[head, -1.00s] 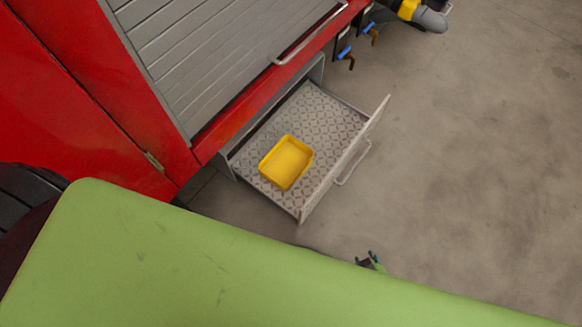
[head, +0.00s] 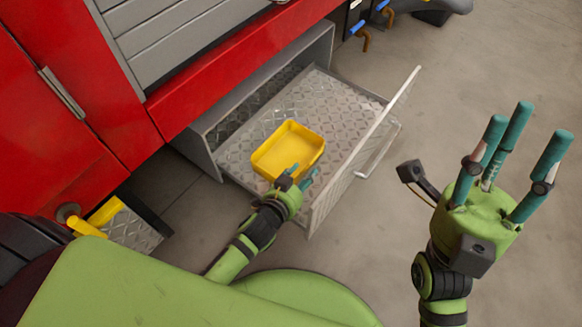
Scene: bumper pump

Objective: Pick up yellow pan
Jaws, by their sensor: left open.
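The yellow pan (head: 287,148) is a shallow rectangular tray lying in the open drawer (head: 348,98), toward its left side. My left gripper (head: 300,174) is open at the pan's near right corner, its fingers overlapping the near rim in the head view. I cannot tell whether they touch the pan. My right gripper (head: 530,130) is raised at the right, well away from the pan, with its teal fingers spread and empty.
The drawer's front panel (head: 365,145) and handle (head: 385,150) stand to the right of the pan. A red vehicle body (head: 85,120) with a grey shutter (head: 180,35) rises behind. A yellow-edged step (head: 130,228) is at lower left. Concrete floor (head: 440,80) is open at right.

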